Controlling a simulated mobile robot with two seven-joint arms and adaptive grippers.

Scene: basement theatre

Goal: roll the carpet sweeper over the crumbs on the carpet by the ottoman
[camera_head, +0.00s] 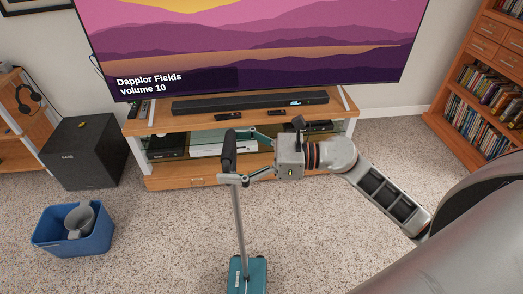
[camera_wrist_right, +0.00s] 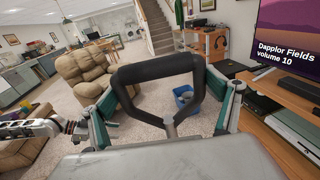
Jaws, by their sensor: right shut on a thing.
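The carpet sweeper stands upright on the speckled carpet, its teal head (camera_head: 248,274) at the bottom of the head view, partly cut off. A grey pole (camera_head: 238,220) rises to its black loop handle (camera_head: 229,150). My right gripper (camera_head: 236,157) is shut on this handle. In the right wrist view the black handle (camera_wrist_right: 157,72) lies between the teal fingers. A brown padded piece (camera_wrist_right: 28,156) at the lower left of that view may be the ottoman. My left arm (camera_wrist_right: 40,128) crosses in front of it; its jaws are too small to judge. I cannot make out crumbs on the carpet.
A wooden TV stand (camera_head: 180,183) with a soundbar (camera_head: 250,103) is close behind the gripper. A black speaker box (camera_head: 84,152) and a blue bin (camera_head: 88,240) stand left. A bookcase (camera_head: 480,90) is at right. A recliner (camera_wrist_right: 92,75) shows in the wrist view. Carpet between bin and sweeper is open.

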